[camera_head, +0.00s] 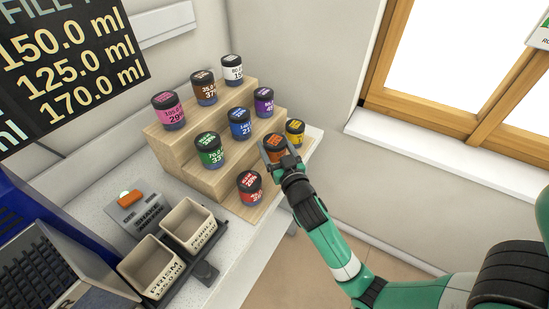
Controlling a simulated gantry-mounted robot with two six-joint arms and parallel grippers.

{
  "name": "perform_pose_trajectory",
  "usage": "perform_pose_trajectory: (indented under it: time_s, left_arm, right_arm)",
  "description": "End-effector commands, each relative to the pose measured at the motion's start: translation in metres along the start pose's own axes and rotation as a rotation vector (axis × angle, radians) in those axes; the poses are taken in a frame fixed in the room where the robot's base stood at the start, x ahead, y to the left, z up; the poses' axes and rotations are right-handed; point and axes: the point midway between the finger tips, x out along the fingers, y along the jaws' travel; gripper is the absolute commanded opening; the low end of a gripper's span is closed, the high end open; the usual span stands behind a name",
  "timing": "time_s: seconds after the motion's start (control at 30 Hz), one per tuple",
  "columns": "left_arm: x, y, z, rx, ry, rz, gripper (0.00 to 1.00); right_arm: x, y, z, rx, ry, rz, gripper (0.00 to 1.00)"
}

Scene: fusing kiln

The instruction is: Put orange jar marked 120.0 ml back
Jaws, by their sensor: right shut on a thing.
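The orange jar (277,154) is at the front right of the stepped wooden rack (201,180), between the red jar (250,185) and the yellow jar (294,132). My right gripper (273,143) is shut on the orange jar near its dark lid. The gripper hides part of the jar, and I cannot tell if its base touches the step. The volume on its label is too small to read. My left gripper is not in view.
Green (209,150), blue (240,123) and purple (263,102) jars stand on the middle step; pink (168,110), brown (204,88) and white (232,70) jars stand on the top. Two labelled cups (190,226) stand at the front left. A window (470,75) is at the right.

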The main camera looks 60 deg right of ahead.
Motion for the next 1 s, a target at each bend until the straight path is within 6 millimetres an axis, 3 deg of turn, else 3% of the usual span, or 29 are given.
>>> perform_pose_trajectory:
  time_s: [0.17,0.4,0.77,0.8,0.9,1.0]
  left_arm:
    - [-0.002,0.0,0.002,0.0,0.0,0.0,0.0]
    - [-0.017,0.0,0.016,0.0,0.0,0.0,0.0]
    - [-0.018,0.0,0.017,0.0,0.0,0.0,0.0]
    - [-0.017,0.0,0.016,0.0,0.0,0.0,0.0]
    - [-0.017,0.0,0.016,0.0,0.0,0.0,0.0]
    - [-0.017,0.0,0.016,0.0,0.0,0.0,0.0]
  right_arm:
    - [0.003,0.002,0.004,0.001,0.001,0.0,0.15]
    - [0.008,0.004,0.042,0.0,-0.001,0.0,0.15]
    - [0.008,0.004,0.045,0.001,0.001,0.0,0.15]
    - [0.008,0.004,0.044,0.001,0.0,0.0,0.85]
    - [0.008,0.004,0.044,0.001,0.0,0.0,1.0]
    - [0.008,0.004,0.044,0.001,0.0,0.0,1.0]
